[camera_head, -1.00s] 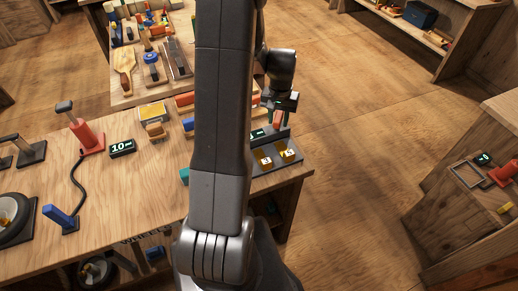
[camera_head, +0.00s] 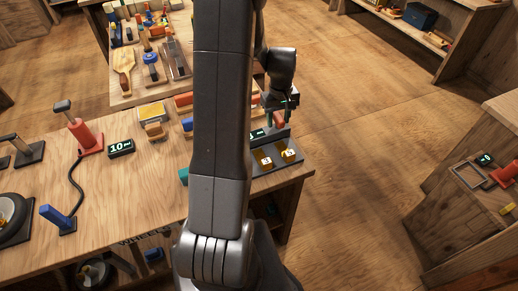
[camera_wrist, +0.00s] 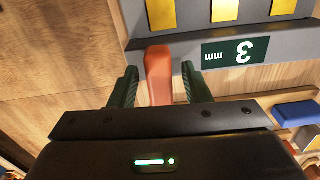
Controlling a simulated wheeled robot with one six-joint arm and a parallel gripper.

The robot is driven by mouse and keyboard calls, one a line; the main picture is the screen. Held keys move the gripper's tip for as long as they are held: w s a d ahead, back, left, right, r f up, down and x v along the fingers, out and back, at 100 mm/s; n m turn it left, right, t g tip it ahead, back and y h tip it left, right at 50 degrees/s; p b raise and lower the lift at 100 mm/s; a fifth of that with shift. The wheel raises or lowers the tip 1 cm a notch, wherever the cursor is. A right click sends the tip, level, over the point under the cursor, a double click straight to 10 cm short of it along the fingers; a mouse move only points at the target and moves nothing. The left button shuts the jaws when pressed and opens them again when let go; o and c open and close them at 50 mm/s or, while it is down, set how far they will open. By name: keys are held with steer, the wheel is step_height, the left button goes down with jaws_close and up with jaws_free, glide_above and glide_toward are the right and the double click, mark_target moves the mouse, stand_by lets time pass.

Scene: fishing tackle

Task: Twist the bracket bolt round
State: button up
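A grey bracket (camera_head: 292,168) with gold squares stands at the right end of the workbench. In the wrist view its edge (camera_wrist: 190,46) carries a green "3 mm" label (camera_wrist: 235,51). An orange-red bar (camera_wrist: 158,75) sticks out from this edge; it also shows in the head view (camera_head: 279,118). I cannot tell whether it is the bolt or a handle on it. My gripper (camera_wrist: 160,85) is open, with one green finger on each side of the bar and narrow gaps between. In the head view my gripper (camera_head: 279,112) is above the bracket's back edge.
My arm hides the middle of the workbench (camera_head: 130,195). In the wrist view a blue-topped item (camera_wrist: 297,112) is right of my gripper. Floor is clear beyond the bench's right end.

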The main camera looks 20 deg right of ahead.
steer(key=shift+o, duration=1.2)
steer(key=shift+r+p, duration=2.4)
steer(key=shift+r, duration=1.2)
steer(key=shift+f, duration=0.15)
step_height(320, 180, down, 8)
steer(key=b, duration=0.5)
steer(key=shift+r, duration=0.25)
steer(key=shift+r+m, duration=0.35)
steer(key=shift+m, duration=0.15)
steer(key=shift+m+p, duration=0.4)
steer(key=shift+m, duration=0.5)
